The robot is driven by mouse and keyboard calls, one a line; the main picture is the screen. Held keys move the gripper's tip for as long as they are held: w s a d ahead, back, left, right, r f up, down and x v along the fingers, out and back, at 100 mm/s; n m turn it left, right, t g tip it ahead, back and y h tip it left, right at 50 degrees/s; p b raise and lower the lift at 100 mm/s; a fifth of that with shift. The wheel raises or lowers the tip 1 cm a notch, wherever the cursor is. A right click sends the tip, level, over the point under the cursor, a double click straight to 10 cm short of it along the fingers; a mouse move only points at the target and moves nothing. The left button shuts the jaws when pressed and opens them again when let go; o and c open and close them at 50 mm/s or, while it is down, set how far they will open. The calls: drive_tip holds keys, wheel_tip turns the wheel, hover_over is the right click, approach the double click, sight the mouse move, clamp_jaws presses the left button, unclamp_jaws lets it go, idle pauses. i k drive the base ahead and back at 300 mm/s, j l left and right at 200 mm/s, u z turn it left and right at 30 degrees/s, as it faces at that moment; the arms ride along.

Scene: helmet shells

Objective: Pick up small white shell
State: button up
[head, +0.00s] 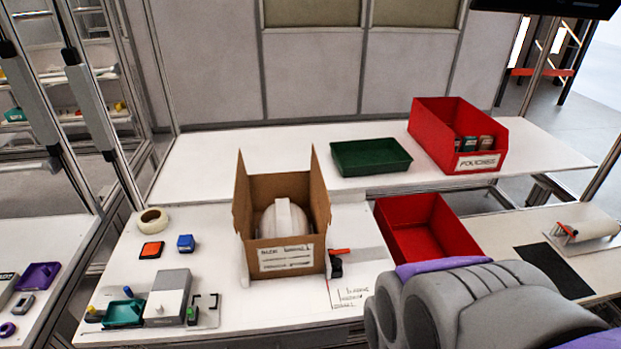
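A white shell (284,218) sits inside an open cardboard box (286,260) on the white table. The box has its flaps up and a handwritten label on its front. The box's front wall hides the lower part of the shell. Only this one white shell shows, so I cannot compare its size with others. My arm, grey with purple parts, fills the lower right corner. My gripper is not in view.
A red bin (425,232) stands right of the box. A green tray (370,155) and a labelled red bin (458,135) stand on the back table (230,160). A tape roll (153,220), small blocks and a grey fixture (168,298) occupy the left side.

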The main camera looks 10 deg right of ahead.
sight(283, 219)
drive_tip(key=i+l, duration=0.15)
drive_tip(key=i, duration=0.3)
drive_tip(key=i+l, duration=0.2)
drive_tip(key=i, duration=0.2)
drive_tip(key=j+u, duration=0.05)
